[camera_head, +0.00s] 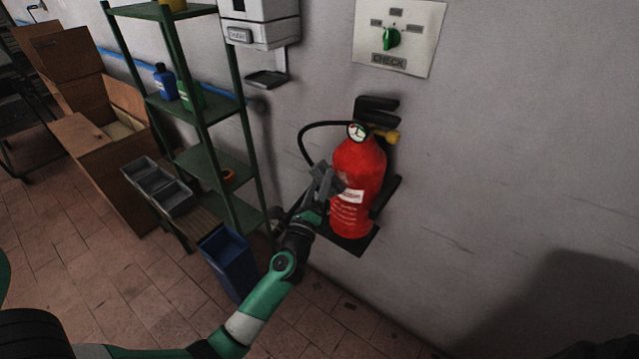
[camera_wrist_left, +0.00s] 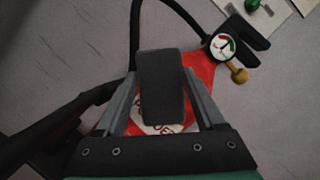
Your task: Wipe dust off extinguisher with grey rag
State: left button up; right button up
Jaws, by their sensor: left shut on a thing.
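The red fire extinguisher (camera_head: 362,165) stands upright on a dark wall bracket, with a round gauge (camera_head: 356,131) and a brass-coloured knob at its top. Its red body (camera_wrist_left: 201,72) also shows in the left wrist view, behind my gripper. My left gripper (camera_head: 326,181) is at the extinguisher's left front side, near its white label. In the left wrist view my left gripper (camera_wrist_left: 161,95) is shut on the dark grey rag (camera_wrist_left: 161,85), which covers part of the label. Whether the rag touches the extinguisher I cannot tell. My right gripper is not in view.
A green shelf rack (camera_head: 205,160) with bottles stands to the left. A blue bin (camera_head: 228,262) is on the tiled floor beside my left arm. A black hose (camera_head: 305,140) loops left of the extinguisher. A dial panel (camera_head: 425,50) hangs above. The wall to the right is bare.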

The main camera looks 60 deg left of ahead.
aim_at(335, 188)
pick_arm(q)
jog(key=shift+w+a+b, duration=0.3)
jog(key=shift+w+a, duration=0.15)
jog(key=shift+w, duration=0.25)
jog(key=shift+d, duration=0.1)
jog(key=shift+w+d+b, duration=0.2)
jog(key=shift+w+d, duration=0.25)
jog(key=shift+d, duration=0.4)
jog(key=shift+w+d+b, duration=0.15)
jog(key=shift+w+d, duration=0.25)
jog(key=shift+d, duration=0.4)
jog(key=shift+w+d+b, duration=0.3)
jog(key=shift+w+d, duration=0.2)
jog(key=shift+d, duration=0.3)
jog(key=shift+w+d+b, duration=0.3)
jog(key=shift+w+d, duration=0.2)
jog(key=shift+d, duration=0.25)
jog(key=shift+s+a+p, duration=0.25)
jog(key=shift+s+a, duration=0.35)
jog(key=shift+a, duration=0.45)
jog(key=shift+s+a+p, duration=0.2)
jog(key=shift+s+a, duration=0.35)
jog(key=shift+a, duration=0.45)
jog(key=shift+s+a+p, duration=0.25)
jog(key=shift+s+a, duration=0.35)
jog(key=shift+a, duration=0.45)
jog(key=shift+s+a, duration=0.15)
jog(key=shift+a, duration=0.05)
